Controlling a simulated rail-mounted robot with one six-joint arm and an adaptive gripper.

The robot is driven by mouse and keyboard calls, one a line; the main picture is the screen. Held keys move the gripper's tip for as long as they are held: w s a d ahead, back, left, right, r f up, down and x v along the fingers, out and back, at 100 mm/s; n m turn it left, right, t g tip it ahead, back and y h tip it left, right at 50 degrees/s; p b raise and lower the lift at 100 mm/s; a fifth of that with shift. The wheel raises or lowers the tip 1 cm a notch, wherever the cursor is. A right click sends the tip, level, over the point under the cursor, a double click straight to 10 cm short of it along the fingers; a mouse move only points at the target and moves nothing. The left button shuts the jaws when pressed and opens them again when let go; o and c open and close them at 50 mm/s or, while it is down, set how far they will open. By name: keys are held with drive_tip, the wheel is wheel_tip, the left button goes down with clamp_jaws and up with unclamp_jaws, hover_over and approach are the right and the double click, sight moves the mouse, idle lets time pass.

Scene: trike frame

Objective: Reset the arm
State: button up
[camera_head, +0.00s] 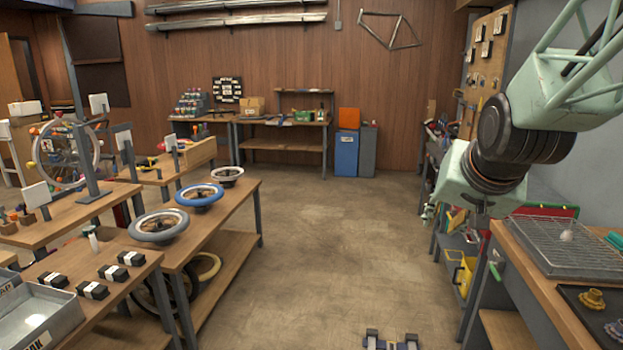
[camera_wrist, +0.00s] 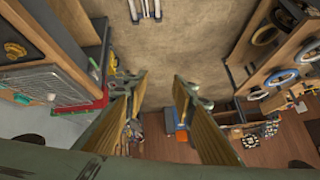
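My arm comes in at the upper right of the head view, its pale green links and dark joints hanging over the aisle beside the right-hand bench. My gripper's end lies at the lower left of the arm; its fingers are small and partly hidden there. In the wrist view my gripper (camera_wrist: 160,84) shows two fingers with tan inner pads, spread wide apart. Nothing is between them; only the floor (camera_wrist: 185,45) shows through the gap. My gripper touches nothing that I can see.
A left table holds wheels, including a blue one (camera_head: 199,196). A grey bin (camera_head: 35,318) is at the lower left. The middle floor (camera_head: 320,240) is clear.

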drive_tip(key=s+a+n+g, duration=0.2)
drive_tip(key=s+a, duration=0.2)
drive_tip(key=s, duration=1.4)
drive_tip(key=s+a+r+n+g+y, duration=0.1)
drive_tip(key=s+a+n+g, duration=0.1)
drive_tip(key=s, duration=1.6)
drive_tip(key=shift+s+a+n, duration=0.15)
drive_tip(key=shift+a+n, duration=0.25)
drive_tip(key=shift+a, duration=0.5)
